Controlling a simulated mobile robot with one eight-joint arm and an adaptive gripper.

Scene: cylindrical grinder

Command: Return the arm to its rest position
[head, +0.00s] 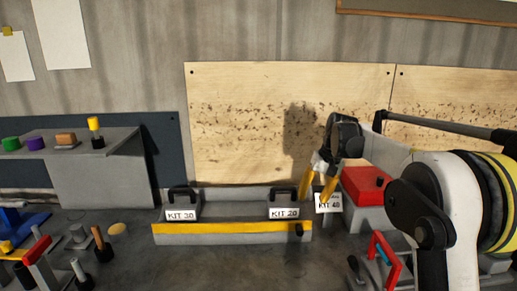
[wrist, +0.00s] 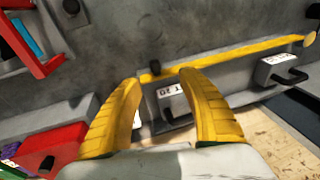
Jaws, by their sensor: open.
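My gripper (head: 319,186) has yellow fingers and is open and empty. In the head view it hangs at the right end of the grey rack, in front of the KIT 40 label (head: 329,203) and left of the red box. In the wrist view the two yellow fingers (wrist: 160,85) are spread apart, with the KIT 20 label (wrist: 172,91) showing between them. My arm reaches in from the right side of the head view.
The grey rack with a yellow front strip (head: 230,228) holds KIT 30 (head: 181,215) and KIT 20 (head: 284,212). A red-topped box (head: 366,185) stands right of my gripper. A red-handled holder (head: 385,258) is at front right. Tools stand at left. The front middle bench is clear.

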